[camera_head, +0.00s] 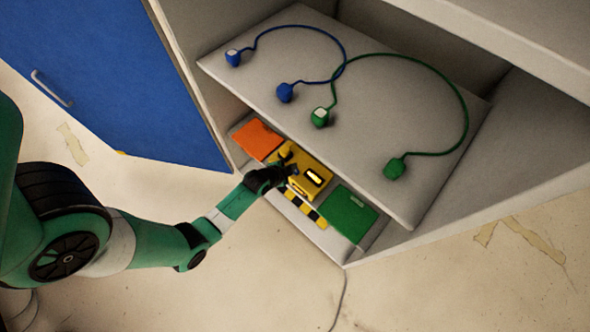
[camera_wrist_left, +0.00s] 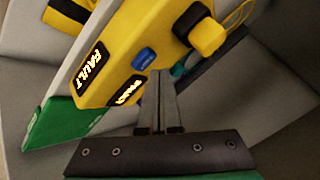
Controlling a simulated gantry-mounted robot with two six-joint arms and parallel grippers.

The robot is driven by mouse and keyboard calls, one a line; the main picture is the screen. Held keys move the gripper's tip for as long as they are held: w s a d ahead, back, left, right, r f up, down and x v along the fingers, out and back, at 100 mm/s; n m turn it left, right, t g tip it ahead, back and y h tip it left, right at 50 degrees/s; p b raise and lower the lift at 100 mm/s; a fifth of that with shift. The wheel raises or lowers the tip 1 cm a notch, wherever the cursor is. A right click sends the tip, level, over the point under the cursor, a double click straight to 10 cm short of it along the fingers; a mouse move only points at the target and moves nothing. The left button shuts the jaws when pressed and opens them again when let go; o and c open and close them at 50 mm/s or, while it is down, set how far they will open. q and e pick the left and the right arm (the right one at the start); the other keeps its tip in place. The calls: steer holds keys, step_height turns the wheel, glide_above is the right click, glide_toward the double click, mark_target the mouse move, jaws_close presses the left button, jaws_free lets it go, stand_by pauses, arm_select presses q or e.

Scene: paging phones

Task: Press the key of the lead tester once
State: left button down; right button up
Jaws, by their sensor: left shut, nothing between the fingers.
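The yellow lead tester (camera_head: 318,172) sits on the lower shelf between an orange pad and a green pad. In the left wrist view the tester (camera_wrist_left: 110,62) shows a blue key (camera_wrist_left: 144,58), a glowing panel reading FAULT (camera_wrist_left: 90,67), a smaller lit panel (camera_wrist_left: 126,92) whose word I cannot read, and a yellow block (camera_wrist_left: 206,36) on a dark base. My left gripper (camera_head: 290,171) is shut and empty at the tester. In the wrist view its fingertips (camera_wrist_left: 162,76) are just beside the blue key; I cannot tell whether they touch it.
An orange pad (camera_head: 257,140) and green pad (camera_head: 348,214) flank the tester. On the shelf board (camera_head: 240,78) above lie a blue lead (camera_head: 286,93) and a green lead (camera_head: 395,168). This board overhangs the tester's back. A blue cabinet door (camera_head: 120,80) stands open at left.

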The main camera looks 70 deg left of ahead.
step_height(320, 180, up, 5)
steer(key=p, duration=0.4)
steer(key=shift+p, duration=0.4)
stand_by(0.4)
